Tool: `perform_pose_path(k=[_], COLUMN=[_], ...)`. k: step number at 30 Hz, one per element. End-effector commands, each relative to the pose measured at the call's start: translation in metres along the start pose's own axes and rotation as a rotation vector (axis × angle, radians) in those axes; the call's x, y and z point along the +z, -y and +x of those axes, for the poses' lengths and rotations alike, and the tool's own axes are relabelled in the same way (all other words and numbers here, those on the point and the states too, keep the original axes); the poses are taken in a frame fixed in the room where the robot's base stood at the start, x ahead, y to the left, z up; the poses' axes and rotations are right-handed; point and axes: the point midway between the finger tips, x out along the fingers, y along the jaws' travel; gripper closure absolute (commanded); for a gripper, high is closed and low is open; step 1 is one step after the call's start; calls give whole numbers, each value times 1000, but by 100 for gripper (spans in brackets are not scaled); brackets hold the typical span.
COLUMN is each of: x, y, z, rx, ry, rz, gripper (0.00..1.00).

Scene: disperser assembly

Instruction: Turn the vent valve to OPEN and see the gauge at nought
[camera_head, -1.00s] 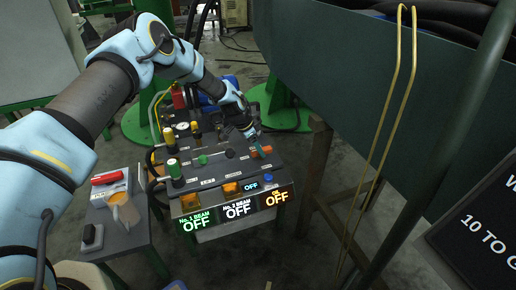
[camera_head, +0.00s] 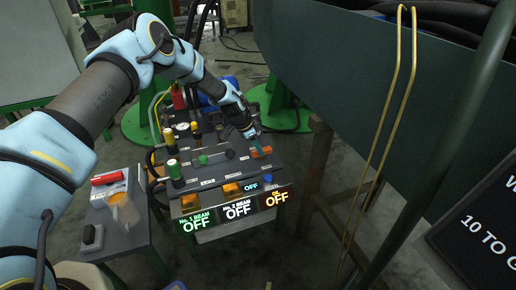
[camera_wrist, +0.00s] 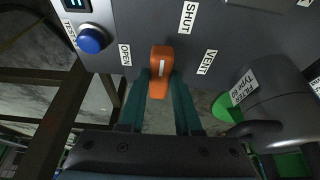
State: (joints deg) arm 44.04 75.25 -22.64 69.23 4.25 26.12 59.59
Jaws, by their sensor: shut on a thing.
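The orange vent valve handle (camera_wrist: 161,58) with a white stripe is on the dark panel in the wrist view. The OPEN label (camera_wrist: 125,55) is to its left, the SHUT label (camera_wrist: 189,16) above right and the VENT label (camera_wrist: 207,62) to its right. My gripper (camera_wrist: 160,88) has its teal fingers on both sides of the handle, shut on it. In the head view my gripper (camera_head: 257,146) is at the orange handle (camera_head: 265,153), at the panel's right side. A small white gauge (camera_head: 182,127) is at the panel's back left; its needle is too small to read.
A blue TEST button (camera_wrist: 92,39) and a grey filter housing (camera_wrist: 285,100) flank the valve. Lit OFF signs (camera_head: 237,208) line the panel's front. A side table (camera_head: 125,240) holds a jug (camera_head: 124,211). A large green tank (camera_head: 360,75) is at right.

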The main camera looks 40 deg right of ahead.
Motion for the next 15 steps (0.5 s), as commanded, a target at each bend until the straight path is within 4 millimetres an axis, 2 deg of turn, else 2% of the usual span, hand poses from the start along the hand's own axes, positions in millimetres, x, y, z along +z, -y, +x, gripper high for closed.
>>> perform_pose_path(k=[8, 15], x=[0, -1], y=[-1, -4], z=[-1, -1], rx=[-20, -77], ry=[1, 2], rz=[-46, -182], gripper=[100, 100])
